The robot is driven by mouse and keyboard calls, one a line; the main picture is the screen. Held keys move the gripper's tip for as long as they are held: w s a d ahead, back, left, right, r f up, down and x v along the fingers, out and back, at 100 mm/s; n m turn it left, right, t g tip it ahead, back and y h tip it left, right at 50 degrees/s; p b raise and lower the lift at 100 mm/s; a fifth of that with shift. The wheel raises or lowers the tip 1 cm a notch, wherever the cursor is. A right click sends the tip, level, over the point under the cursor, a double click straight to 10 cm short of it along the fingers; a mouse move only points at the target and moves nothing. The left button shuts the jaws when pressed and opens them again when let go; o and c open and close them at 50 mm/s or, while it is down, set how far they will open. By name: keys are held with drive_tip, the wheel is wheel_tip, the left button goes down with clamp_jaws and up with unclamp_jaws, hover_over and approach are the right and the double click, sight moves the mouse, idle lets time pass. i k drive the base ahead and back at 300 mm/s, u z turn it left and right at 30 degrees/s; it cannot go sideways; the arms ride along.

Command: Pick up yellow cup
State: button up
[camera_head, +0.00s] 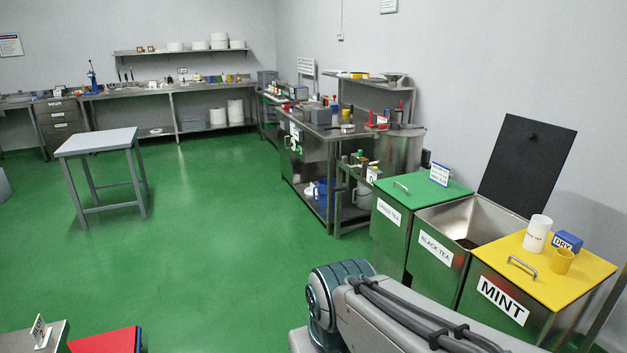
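A small yellow cup (562,261) stands on the yellow lid (545,284) of the bin labelled MINT, at the right of the head view. It stands close to the lid's right side, in front of a blue box marked DRY (567,241) and right of a white canister (537,234). Part of my arm shows at the bottom centre, left of and nearer than the bins. My gripper is out of the picture, so its state does not show.
The BLACK TEA bin (436,250) stands open with its dark lid (526,165) raised behind it. The GREEN TEA bin has a closed green lid (424,190). A metal handle (522,267) rises from the yellow lid. Green floor (215,260) is clear at left.

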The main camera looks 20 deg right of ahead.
sight(562, 261)
drive_tip(key=i, duration=1.9)
drive_tip(key=z, duration=3.2)
drive_tip(key=i, duration=1.65)
drive_tip(key=z, duration=0.05)
